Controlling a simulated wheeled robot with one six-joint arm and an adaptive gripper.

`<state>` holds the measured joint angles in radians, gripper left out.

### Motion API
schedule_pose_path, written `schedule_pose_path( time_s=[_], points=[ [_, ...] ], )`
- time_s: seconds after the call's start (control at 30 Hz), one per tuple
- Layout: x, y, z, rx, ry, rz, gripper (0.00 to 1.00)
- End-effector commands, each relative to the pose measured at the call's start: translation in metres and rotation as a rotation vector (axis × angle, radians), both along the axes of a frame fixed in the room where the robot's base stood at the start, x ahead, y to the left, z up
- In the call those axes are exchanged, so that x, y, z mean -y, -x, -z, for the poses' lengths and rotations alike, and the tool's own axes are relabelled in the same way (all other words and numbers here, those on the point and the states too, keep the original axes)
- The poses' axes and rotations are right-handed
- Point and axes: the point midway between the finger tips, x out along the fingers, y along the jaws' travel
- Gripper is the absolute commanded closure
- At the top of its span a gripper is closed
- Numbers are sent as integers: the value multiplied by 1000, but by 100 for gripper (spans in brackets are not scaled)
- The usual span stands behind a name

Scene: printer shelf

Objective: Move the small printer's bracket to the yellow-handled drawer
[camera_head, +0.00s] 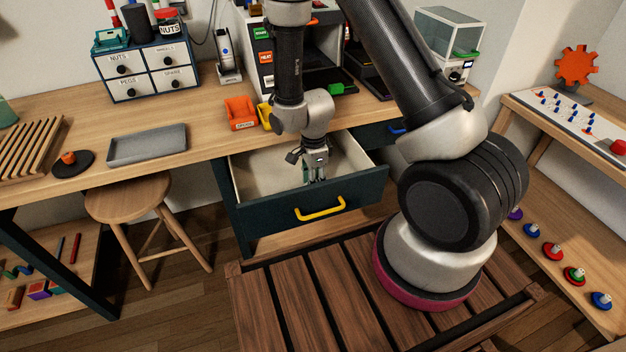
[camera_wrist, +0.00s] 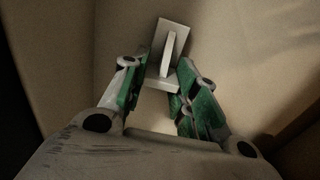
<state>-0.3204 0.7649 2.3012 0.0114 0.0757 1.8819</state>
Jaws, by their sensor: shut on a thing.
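The yellow-handled drawer (camera_head: 270,222) is pulled open below the bench, with its yellow handle (camera_head: 320,208) on the dark front. My gripper (camera_head: 316,178) points down inside the drawer, behind the front panel. In the wrist view, my gripper (camera_wrist: 163,75) is shut on a pale grey bracket (camera_wrist: 172,35), a flat plate with an upright rib between the green-padded fingers. The bracket is over the drawer's pale inside; I cannot tell whether it touches the floor. It is not clearly visible in the head view. The small printer (camera_head: 447,45) stands at the back right of the bench.
A blue-handled drawer (camera_head: 382,132) is to the right, partly hidden by my arm. Orange (camera_head: 240,113) and yellow (camera_head: 265,116) bins stand on the bench behind the open drawer. A grey tray (camera_head: 147,145) and a wooden stool (camera_head: 130,198) are at left.

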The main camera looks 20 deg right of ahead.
Motion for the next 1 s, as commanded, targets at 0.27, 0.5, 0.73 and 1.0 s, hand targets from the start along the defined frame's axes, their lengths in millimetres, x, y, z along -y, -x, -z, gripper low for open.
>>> schedule_pose_path(
  time_s=[0.27, 0.5, 0.73, 1.0],
  points=[
    [0, 0, 6, 1, 0, 0, 84],
    [0, 0, 8, 1, 0, 0, 56],
    [0, 0, 8, 1, 0, 0, 49],
    [0, -1, -6, 4, -1, 0, 49]
  ],
)
